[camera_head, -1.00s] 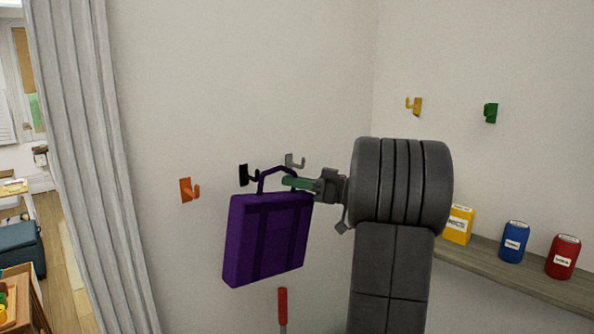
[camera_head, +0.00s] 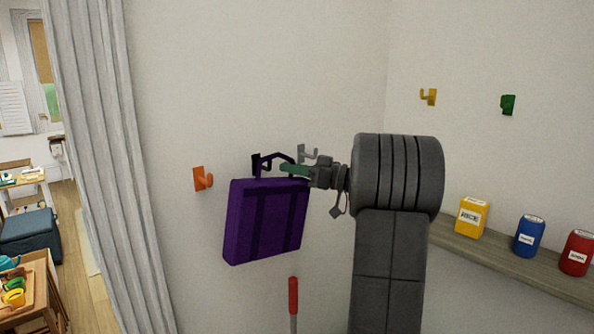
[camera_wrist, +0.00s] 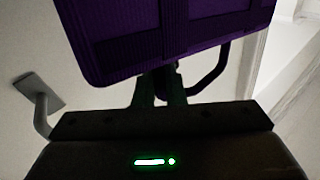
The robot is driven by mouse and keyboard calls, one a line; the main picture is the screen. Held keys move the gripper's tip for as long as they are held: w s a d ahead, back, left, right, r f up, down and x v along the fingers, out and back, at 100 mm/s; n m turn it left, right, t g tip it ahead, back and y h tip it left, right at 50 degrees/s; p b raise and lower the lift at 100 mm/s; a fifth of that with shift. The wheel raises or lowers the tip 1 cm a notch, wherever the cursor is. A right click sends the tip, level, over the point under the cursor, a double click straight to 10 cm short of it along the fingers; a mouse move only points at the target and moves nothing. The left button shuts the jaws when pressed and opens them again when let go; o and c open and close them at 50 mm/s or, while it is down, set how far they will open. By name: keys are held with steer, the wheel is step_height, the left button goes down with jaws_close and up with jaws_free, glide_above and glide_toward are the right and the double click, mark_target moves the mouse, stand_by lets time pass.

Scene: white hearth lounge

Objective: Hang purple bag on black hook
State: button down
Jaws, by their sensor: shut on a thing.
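The purple bag (camera_head: 265,222) hangs upright below my gripper (camera_head: 290,168), by the wall. My gripper is shut on the right part of its dark purple handle. The left end of the handle overlaps the black hook (camera_head: 256,163) in the head view. I cannot tell whether the handle is around the hook or only in front of it. In the wrist view the bag (camera_wrist: 165,35) fills the top, with a dark handle curve beside my fingers (camera_wrist: 160,92). The black hook is mostly hidden there.
A grey hook (camera_head: 308,153) is close behind my gripper, and also shows in the wrist view (camera_wrist: 40,95). An orange hook (camera_head: 202,179) is to the left. Yellow (camera_head: 429,97) and green (camera_head: 508,104) hooks are on the right wall. Containers stand on a shelf (camera_head: 500,264).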

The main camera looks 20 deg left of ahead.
steer(key=shift+w+a+f+b, duration=0.15)
steer(key=shift+w+a+f, duration=0.35)
steer(key=shift+a, duration=0.25)
steer(key=shift+w+a+f+b, duration=0.1)
steer(key=shift+w+a+f, duration=0.3)
steer(key=shift+a+f, duration=0.3)
steer(key=shift+w+a+f+b, duration=0.15)
steer(key=shift+w+a+f, duration=0.3)
steer(key=shift+a, duration=0.4)
steer(key=c, duration=1.4)
jaws_free()
steer(key=shift+c, duration=0.2)
steer(key=shift+f, duration=0.1)
steer(key=d+f+b, duration=0.1)
steer(key=d+b, duration=0.2)
steer(key=d, duration=1)
steer(key=shift+w+d+f, duration=0.3)
steer(key=shift+d, duration=0.05)
steer(key=shift+a, duration=0.1)
